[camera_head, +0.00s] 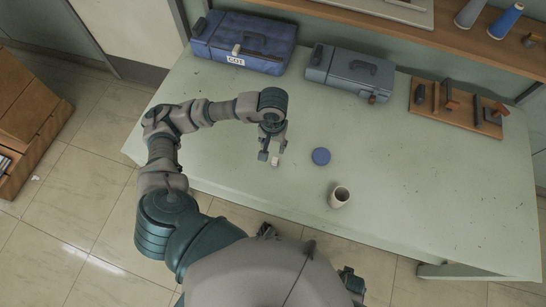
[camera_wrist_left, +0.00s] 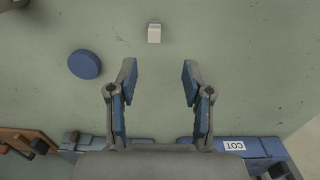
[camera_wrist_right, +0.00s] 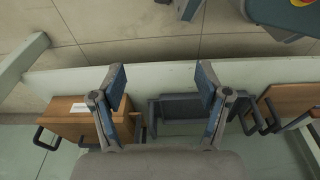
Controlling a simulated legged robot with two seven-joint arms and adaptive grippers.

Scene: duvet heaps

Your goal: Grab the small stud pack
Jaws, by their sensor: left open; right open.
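The small stud pack looks to be the small white block (camera_head: 275,161) on the pale green table (camera_head: 420,190). It also shows in the left wrist view (camera_wrist_left: 154,33), beyond the fingertips and roughly in line with the gap between them. My left gripper (camera_head: 273,151) is open and empty, pointing down close to the block; I see no contact. Its blue-padded fingers also show in the left wrist view (camera_wrist_left: 158,75). My right gripper (camera_wrist_right: 160,78) is open and empty in the right wrist view, away from the block.
A blue disc (camera_head: 321,156) and a beige cup (camera_head: 339,196) stand right of the block. A blue case (camera_head: 270,35) marked COT, a grey-blue case (camera_head: 350,72) and a wooden tool board (camera_head: 458,112) line the back. The table's right side is largely clear.

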